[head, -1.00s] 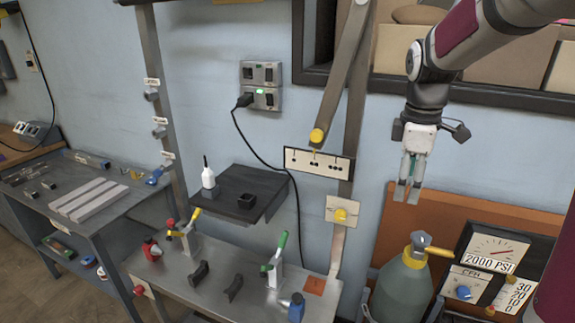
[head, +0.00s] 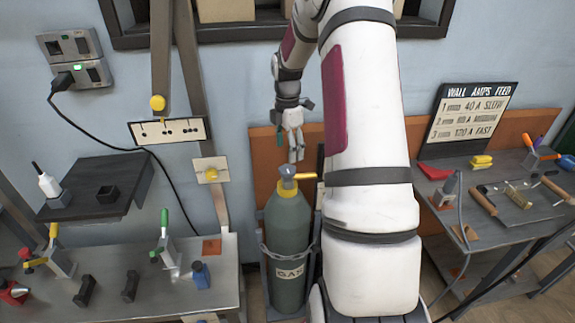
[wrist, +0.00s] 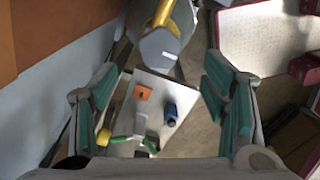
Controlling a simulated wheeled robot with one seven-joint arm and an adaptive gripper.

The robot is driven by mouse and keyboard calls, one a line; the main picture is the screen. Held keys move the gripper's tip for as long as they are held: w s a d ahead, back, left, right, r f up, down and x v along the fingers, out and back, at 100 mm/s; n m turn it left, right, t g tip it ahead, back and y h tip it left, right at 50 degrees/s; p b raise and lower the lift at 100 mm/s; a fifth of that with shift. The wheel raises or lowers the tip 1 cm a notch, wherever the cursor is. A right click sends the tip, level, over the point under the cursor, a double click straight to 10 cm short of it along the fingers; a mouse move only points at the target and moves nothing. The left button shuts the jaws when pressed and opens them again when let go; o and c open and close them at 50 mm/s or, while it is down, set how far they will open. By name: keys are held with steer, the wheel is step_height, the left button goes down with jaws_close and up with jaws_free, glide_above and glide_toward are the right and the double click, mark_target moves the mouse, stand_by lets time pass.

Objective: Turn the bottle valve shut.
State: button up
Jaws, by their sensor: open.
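The green gas bottle (head: 287,240), with a "GAS" label, stands upright in a holder near the middle of the head view. On its top is a grey valve (head: 287,178) with a yellow lever (head: 305,176) pointing right. My gripper (head: 297,158) points down just above the valve, seemingly apart from it. In the wrist view the fingers of my gripper (wrist: 160,90) are spread wide with nothing between them. The grey valve top (wrist: 160,48) and yellow lever (wrist: 162,12) show at the upper middle, beyond the fingertips. My arm hides what is right of the bottle.
A metal bench (head: 150,285) with clamps and a blue bottle (head: 201,275) is on the left, below a dark shelf (head: 100,185). An orange board (head: 262,160) stands behind the gas bottle. A tool table (head: 505,205) is on the right.

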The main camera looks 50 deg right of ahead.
mark_target(287, 169)
step_height(287, 169, down, 7)
steer(key=shift+r, duration=0.1)
stand_by(0.3)
steer(key=c, duration=1.2)
